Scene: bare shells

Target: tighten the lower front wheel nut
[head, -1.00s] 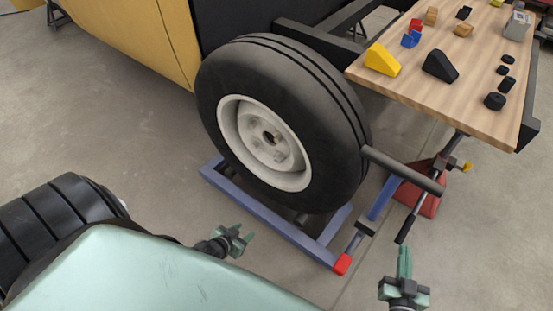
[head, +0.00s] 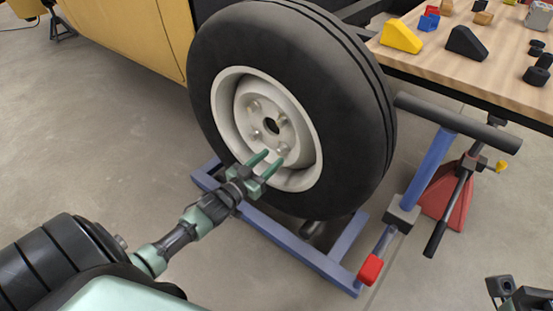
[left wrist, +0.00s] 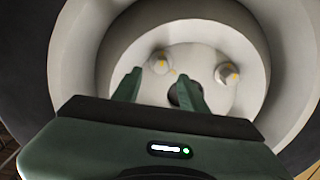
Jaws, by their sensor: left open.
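The wheel (head: 350,110) has a black tyre and a white rim, with several pale nuts around a dark centre hole (head: 271,125). A lower nut (head: 281,150) is close to the fingertips of my left gripper (head: 273,159), which is open in front of the rim's lower part. In the left wrist view, one nut (left wrist: 159,62) with a yellow mark appears between the fingertips, and another nut (left wrist: 228,73) is to the right. I cannot tell whether the fingers touch anything. My right gripper (head: 515,290) is partly cut off at the bottom right.
A blue wheel stand (head: 275,236) with a red end cap (head: 371,270) is under the wheel. A grey bar (head: 455,122) and a red jack stand (head: 450,190) are to the right. A wooden bench (head: 450,65) holds yellow and black wedges.

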